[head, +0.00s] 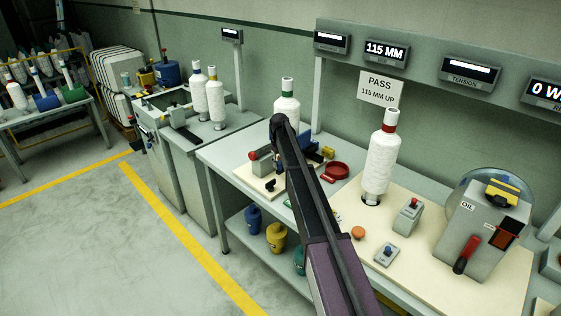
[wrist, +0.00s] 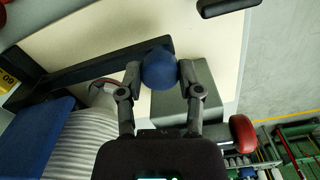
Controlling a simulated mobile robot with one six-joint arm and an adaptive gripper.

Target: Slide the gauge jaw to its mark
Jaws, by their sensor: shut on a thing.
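The gauge (head: 262,166) stands on a cream board on the bench, partly hidden behind my arm in the head view. In the wrist view a round blue knob (wrist: 160,69) sits between the fingertips of my gripper (wrist: 159,76), which is shut on it. The knob is beside a dark rail (wrist: 85,71) and a grey block (wrist: 195,108). A blue block (wrist: 42,137) and a white ribbed bobbin (wrist: 85,145) show at lower left. My gripper (head: 278,163) also shows in the head view. I cannot make out the mark.
A display (head: 387,52) reads 115 MM. A sign (head: 380,88) reads PASS, 115 MM UP. A red dish (head: 336,171) is right of the gauge. A white yarn cone (head: 380,160) and a grey oil machine (head: 478,235) stand further right. A red knob (wrist: 243,133) is near the gripper.

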